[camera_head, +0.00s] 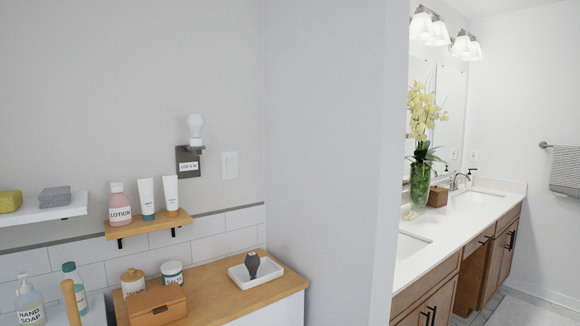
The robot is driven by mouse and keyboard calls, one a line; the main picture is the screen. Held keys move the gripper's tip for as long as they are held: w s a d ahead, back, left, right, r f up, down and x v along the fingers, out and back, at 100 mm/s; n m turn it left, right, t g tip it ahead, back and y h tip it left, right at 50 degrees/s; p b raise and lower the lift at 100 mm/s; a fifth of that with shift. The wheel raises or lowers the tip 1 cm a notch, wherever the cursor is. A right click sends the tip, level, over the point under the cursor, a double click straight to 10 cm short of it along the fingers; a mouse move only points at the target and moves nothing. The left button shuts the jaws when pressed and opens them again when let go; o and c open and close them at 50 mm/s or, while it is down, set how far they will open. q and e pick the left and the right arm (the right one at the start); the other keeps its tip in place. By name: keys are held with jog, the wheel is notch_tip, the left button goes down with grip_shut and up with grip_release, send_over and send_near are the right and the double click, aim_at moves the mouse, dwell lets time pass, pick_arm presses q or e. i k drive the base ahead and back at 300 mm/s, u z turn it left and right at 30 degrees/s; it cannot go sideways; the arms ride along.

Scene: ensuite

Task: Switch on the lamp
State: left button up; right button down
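A white bulb lamp (195,127) sits upright in a dark wall holder (190,149) on the grey wall, left of the middle of the head view. A small white label is on the holder's plate. The bulb shows no clear glow. A white wall switch plate (230,165) is just right of the lamp. Neither of my grippers is in view.
Below the lamp, a wooden shelf (148,229) holds a lotion bottle and two tubes. A wooden counter (222,289) bears jars, a wooden box (157,306) and a white tray (273,283) with a dark object. A wall edge (345,160) separates the vanity (465,232).

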aim_at(230, 162)
jog(key=z, duration=0.25)
jog(key=i, duration=0.95)
jog(key=u, duration=0.55)
jog(key=i, duration=0.65)
jog(key=u, duration=0.5)
